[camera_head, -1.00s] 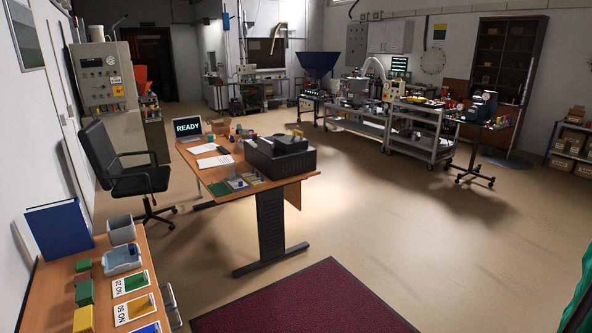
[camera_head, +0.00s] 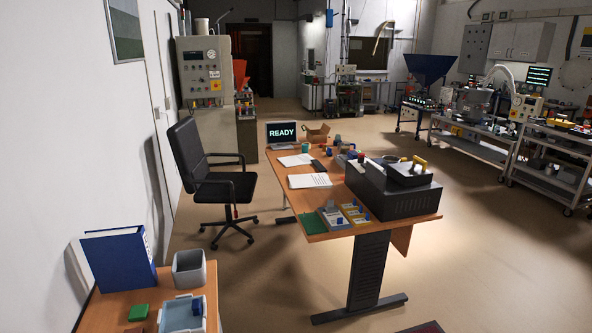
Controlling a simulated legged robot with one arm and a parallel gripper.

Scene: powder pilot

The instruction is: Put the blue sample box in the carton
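An open brown carton (camera_head: 318,132) stands at the back of the wooden desk (camera_head: 318,220), just right of the laptop. Another small blue object (camera_head: 196,306) is in the pale blue tray (camera_head: 181,314) on the near-left table. They are too small to tell which is the blue sample box. My gripper is not in view.
A black office chair (camera_head: 215,180) stands left of the desk. A laptop reading READY (camera_head: 281,133) and a black machine (camera_head: 388,190) are on the desk. The near-left table holds a blue binder (camera_head: 120,262) and a grey bin (camera_head: 189,268). Open floor lies right of the desk.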

